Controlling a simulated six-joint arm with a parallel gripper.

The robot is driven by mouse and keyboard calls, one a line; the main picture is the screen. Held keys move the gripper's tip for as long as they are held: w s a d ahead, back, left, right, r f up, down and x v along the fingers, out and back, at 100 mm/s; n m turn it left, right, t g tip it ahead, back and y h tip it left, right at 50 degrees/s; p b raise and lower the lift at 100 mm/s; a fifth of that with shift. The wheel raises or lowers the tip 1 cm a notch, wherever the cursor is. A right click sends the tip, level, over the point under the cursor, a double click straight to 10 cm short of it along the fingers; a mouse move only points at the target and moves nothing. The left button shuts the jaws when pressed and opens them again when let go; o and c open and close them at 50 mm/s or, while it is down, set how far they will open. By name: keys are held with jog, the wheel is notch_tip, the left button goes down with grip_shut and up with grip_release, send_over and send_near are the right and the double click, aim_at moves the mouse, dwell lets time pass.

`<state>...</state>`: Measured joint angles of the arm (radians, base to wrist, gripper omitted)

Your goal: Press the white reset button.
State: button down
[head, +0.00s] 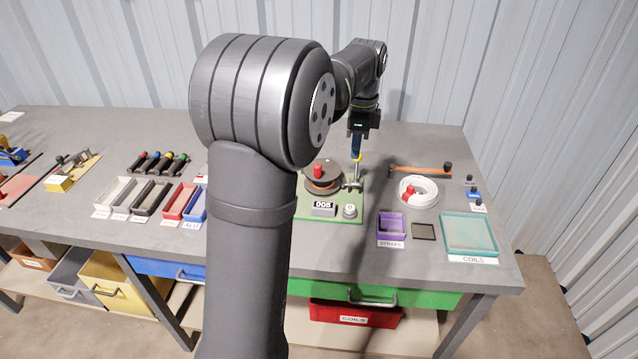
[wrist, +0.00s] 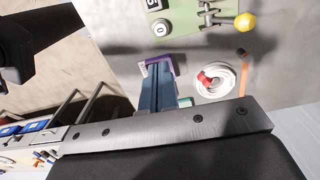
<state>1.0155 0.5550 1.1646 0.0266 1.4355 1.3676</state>
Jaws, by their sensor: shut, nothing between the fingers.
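The white reset button (head: 350,210) is a small round cap on the front right of the green board (head: 334,219), right of the black counter (head: 323,209) reading 005. In the wrist view the button (wrist: 160,28) is at the top, beside the counter (wrist: 152,4), uncovered. My gripper (head: 356,157) is shut and empty, its blue fingers raised above the table and appearing behind the button in the head view. In the wrist view the shut fingers (wrist: 156,70) are below the button in the picture, clearly apart from it.
On the board stand a dark reel with a red knob (head: 318,170) and a metal clamp with a yellow ball (wrist: 245,22). To the right are a white cable coil (head: 417,191), a purple STRAPS tray (head: 391,242) and a teal COILS tray (head: 470,254). Small bins (head: 150,197) stand left.

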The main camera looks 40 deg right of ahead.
aim_at(354, 209)
notch_tip(354, 209, down, 7)
jog(key=s+m+t+y, duration=0.1)
jog(key=m+t+y, duration=0.1)
jog(key=m+t, duration=0.6)
jog(key=m, duration=0.5)
jog(key=shift+s+m+y, duration=0.15)
jog(key=shift+m+y, duration=0.15)
jog(key=shift+y, duration=0.1)
jog(key=shift+d, duration=0.1)
jog(key=shift+f, duration=4.3)
jog(key=shift+f, duration=0.4)
